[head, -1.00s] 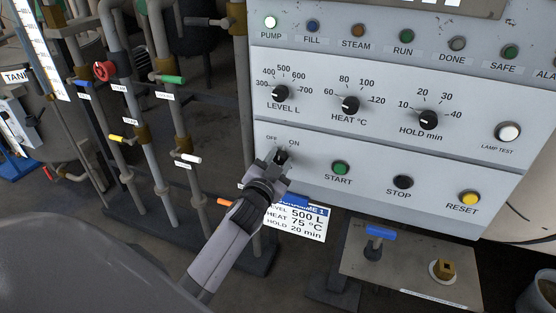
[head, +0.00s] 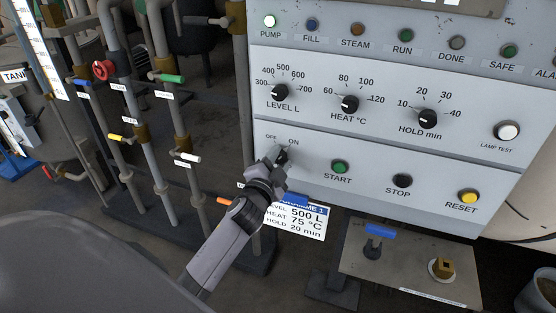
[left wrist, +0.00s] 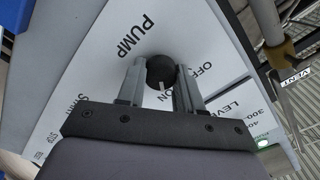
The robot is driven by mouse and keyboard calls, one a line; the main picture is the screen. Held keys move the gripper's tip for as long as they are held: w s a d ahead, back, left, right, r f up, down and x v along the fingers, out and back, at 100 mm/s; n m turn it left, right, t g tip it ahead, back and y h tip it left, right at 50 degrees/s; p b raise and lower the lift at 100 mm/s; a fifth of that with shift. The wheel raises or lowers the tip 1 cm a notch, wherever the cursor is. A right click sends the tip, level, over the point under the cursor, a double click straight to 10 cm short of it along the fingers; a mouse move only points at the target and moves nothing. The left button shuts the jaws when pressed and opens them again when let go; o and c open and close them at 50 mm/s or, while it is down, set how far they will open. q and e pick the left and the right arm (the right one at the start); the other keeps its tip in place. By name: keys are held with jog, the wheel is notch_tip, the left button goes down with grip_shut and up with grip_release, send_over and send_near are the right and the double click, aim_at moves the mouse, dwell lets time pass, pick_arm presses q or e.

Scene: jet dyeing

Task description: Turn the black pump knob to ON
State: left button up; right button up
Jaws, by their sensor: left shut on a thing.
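The black pump knob (head: 283,157) sits at the lower left of the control panel, below the OFF and ON labels. In the left wrist view the knob (left wrist: 160,70) lies between the two fingers, and its white mark points towards the ON label. My left gripper (head: 275,157) is shut on the knob; the wrist view shows its fingers (left wrist: 160,82) on either side of it. The PUMP lamp (head: 270,21) glows bright. My right gripper is not in view.
The START button (head: 340,167), STOP button (head: 402,181) and LEVEL knob (head: 280,92) are near on the panel. A programme card (head: 298,220) hangs below it. Pipes with coloured valve handles stand at left. A blue-handled valve (head: 382,231) is at lower right.

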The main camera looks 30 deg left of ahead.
pick_arm(q)
jog(key=shift+w+d+r, duration=0.1)
jog(key=shift+r, duration=0.2)
jog(key=o, duration=0.9)
jog(key=shift+o, duration=0.7)
jog(key=shift+f, duration=0.15)
jog(key=shift+s+d+f, duration=0.15)
jog(key=shift+s, duration=0.5)
jog(key=shift+v, duration=2.95)
